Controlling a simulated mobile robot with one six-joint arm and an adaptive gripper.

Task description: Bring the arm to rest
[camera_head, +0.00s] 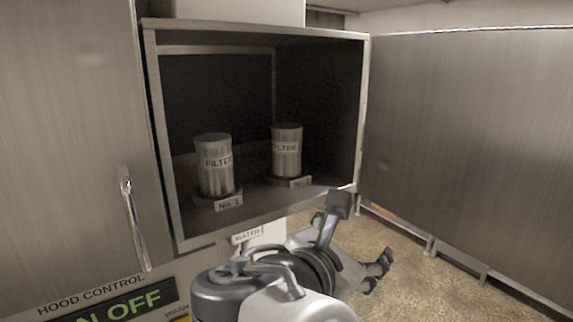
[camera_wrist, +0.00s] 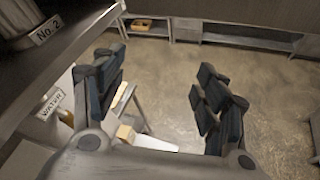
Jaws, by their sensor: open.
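My arm reaches up from the bottom middle of the head view, below and in front of an open cabinet (camera_head: 252,208). My gripper (camera_head: 378,270) is at the arm's far end, right of the cabinet's lower front edge and over the floor. In the wrist view my gripper (camera_wrist: 160,82) has its two dark fingers spread wide, with nothing between them but floor and distant furniture. No held object shows in either view.
Two metal filter canisters, No. 1 (camera_head: 215,170) and No. 2 (camera_head: 287,155), stand upright in the cabinet. An open door panel (camera_head: 470,150) is on the right. A hood control panel (camera_head: 110,305) is lower left. A WATER label (camera_wrist: 52,103) is close left of my gripper. Floor (camera_wrist: 180,60) ahead is clear.

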